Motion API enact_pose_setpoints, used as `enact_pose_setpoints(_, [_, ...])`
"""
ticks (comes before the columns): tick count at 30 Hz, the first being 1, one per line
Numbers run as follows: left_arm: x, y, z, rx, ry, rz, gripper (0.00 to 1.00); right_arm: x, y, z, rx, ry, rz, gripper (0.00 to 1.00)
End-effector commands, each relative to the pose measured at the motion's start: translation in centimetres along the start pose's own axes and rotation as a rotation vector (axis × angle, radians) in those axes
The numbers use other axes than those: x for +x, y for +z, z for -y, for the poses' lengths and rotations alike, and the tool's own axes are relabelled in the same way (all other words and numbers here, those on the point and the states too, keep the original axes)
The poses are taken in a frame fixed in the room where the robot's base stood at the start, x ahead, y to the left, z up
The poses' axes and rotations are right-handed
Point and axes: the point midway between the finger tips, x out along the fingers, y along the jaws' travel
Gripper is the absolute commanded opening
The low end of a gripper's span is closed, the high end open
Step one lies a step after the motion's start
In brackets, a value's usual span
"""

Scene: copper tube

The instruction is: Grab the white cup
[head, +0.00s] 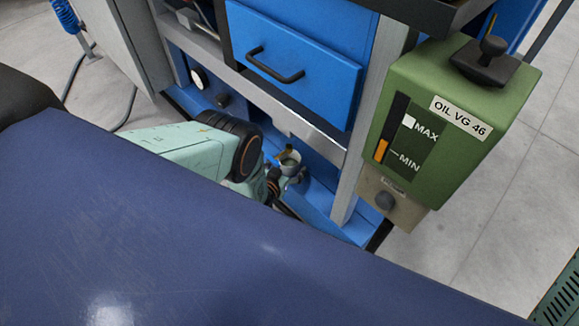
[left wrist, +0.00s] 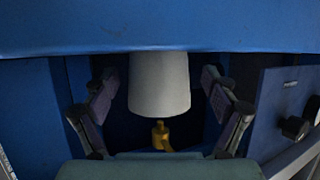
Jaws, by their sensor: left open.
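The white cup (left wrist: 159,84) is in the middle of the left wrist view, between the two fingers of my left gripper (left wrist: 160,78). Dark gaps show between the cup and each finger, so the gripper is open and not closed on it. In the head view the cup (head: 291,159) is small, low in the blue machine's lower bay. My left gripper (head: 285,179) is right at it there, partly hidden by my arm. My right gripper is in neither view.
A small brass fitting (left wrist: 160,136) shows just below the cup in the left wrist view. Blue panels close in around the bay, with dark knobs (left wrist: 294,128) on the right. The blue drawer (head: 300,68) is above, and the green oil tank (head: 462,72) is to the right.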

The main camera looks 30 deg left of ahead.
Motion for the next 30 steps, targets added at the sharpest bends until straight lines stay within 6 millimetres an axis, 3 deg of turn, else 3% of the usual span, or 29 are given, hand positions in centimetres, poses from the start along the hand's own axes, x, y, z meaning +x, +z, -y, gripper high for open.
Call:
enact_pose_setpoints(7, [0.13,-0.13,-0.15,0.0,0.0,0.0,0.84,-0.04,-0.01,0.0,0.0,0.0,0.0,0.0])
enact_pose_setpoints(30, [0.1,-0.1,-0.12,0.0,0.0,0.0,0.2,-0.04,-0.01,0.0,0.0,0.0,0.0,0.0])
